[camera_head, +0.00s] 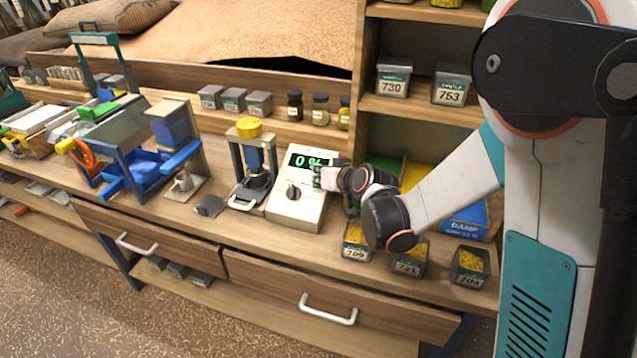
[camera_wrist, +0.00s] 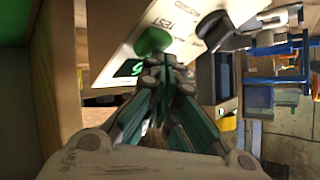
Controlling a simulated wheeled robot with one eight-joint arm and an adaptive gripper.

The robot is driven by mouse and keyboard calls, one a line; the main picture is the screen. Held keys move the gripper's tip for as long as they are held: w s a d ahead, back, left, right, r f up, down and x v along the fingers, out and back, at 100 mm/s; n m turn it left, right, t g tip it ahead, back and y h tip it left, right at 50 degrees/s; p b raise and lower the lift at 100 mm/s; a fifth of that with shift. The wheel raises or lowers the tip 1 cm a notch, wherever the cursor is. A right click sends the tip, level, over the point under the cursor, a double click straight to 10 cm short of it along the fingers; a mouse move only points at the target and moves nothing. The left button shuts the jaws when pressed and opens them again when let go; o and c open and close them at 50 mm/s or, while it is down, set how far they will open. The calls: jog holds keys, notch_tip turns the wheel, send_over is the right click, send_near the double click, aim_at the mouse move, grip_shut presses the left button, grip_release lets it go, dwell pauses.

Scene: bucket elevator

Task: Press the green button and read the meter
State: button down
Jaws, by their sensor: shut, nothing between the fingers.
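The meter (camera_head: 297,205) is a cream box with a sloped face on the bench. Its dark display (camera_head: 308,161) shows green digits reading "0 %". A black knob (camera_head: 293,192) sits on its face. My gripper (camera_head: 322,178) is shut and empty, over the right side of the meter, and hides the button in the head view. In the wrist view the green button (camera_wrist: 153,40) shows beside a "TEST" label, just beyond my shut fingertips (camera_wrist: 166,62). I cannot tell whether they touch it. The display (camera_wrist: 130,68) is partly in that view.
A small press with a yellow top (camera_head: 249,128) stands left of the meter. Sample tins of yellow grain, such as the one marked 709 (camera_head: 355,247), stand near the bench front below my forearm. A shelf unit (camera_head: 412,112) rises behind. A blue machine (camera_head: 135,165) is farther left.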

jog(key=shift+w+f, duration=0.1)
jog(key=shift+f, duration=0.15)
jog(key=shift+r, duration=0.1)
dwell(0.5)
jog(key=shift+s+a+r+p, duration=0.15)
jog(key=shift+s+r+p, duration=0.2)
jog(key=shift+r, duration=0.4)
jog(key=shift+s+a+r+p, duration=0.1)
jog(key=shift+s+r+p, duration=0.35)
jog(key=shift+r, duration=0.3)
jog(key=shift+s+a+r+p, duration=0.15)
jog(key=shift+s+r+p, duration=0.1)
jog(key=shift+r+p, duration=0.4)
jog(key=shift+s+a+r+p, duration=0.1)
jog(key=shift+s+r+p, duration=0.3)
jog(key=shift+r, duration=0.45)
